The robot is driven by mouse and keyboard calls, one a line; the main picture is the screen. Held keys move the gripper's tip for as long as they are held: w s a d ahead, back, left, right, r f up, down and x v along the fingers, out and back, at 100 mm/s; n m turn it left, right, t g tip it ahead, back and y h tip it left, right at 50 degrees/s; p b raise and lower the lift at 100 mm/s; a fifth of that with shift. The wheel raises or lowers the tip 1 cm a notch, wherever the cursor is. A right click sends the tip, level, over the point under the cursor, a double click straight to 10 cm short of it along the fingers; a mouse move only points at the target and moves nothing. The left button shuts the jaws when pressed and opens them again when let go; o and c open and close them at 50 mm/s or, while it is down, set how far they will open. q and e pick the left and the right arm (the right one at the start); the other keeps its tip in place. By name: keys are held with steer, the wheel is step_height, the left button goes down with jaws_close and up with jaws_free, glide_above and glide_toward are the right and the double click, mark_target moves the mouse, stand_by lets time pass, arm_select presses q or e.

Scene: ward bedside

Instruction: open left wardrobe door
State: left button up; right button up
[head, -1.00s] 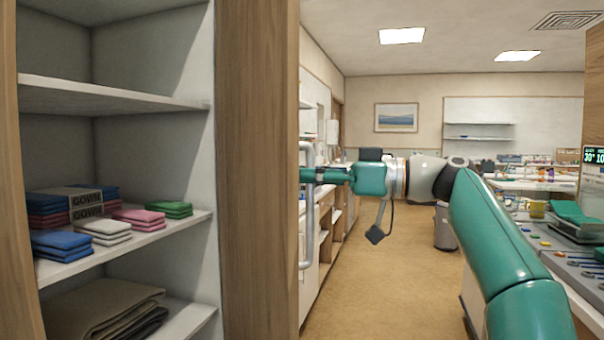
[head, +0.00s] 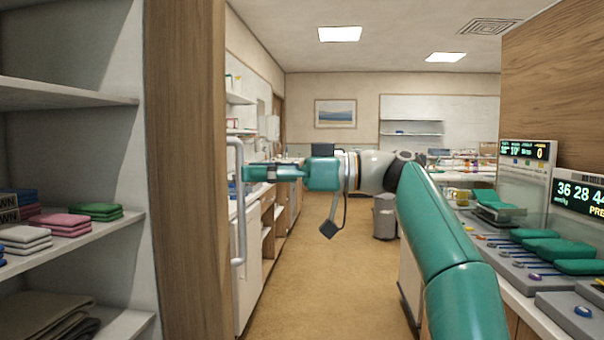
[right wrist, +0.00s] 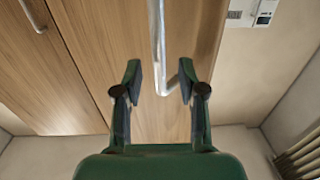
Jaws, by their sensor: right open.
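A wooden wardrobe panel (head: 187,170) stands upright at the left of the head view, seen nearly edge-on. A long grey bar handle (head: 239,215) sticks out on its right side. In the right wrist view two wooden door fronts meet at a dark seam, with a handle (right wrist: 157,35) on the right one. My right gripper (head: 246,173) is open and empty at mid-height of the handle, its tips close beside the bar. In the wrist view its fingers (right wrist: 158,82) lie either side of the handle's lower part. Contact cannot be told. My left gripper is out of view.
Open shelves (head: 60,97) with folded cloths (head: 95,211) stand left of the panel. A counter with monitors (head: 580,195) and trays stands at the right. A bin (head: 385,217) stands beyond my right arm. The floor (head: 320,290) between is clear.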

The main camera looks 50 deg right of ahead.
steer(key=v, duration=0.8)
steer(key=shift+s+d, duration=0.15)
steer(key=shift+s, duration=0.15)
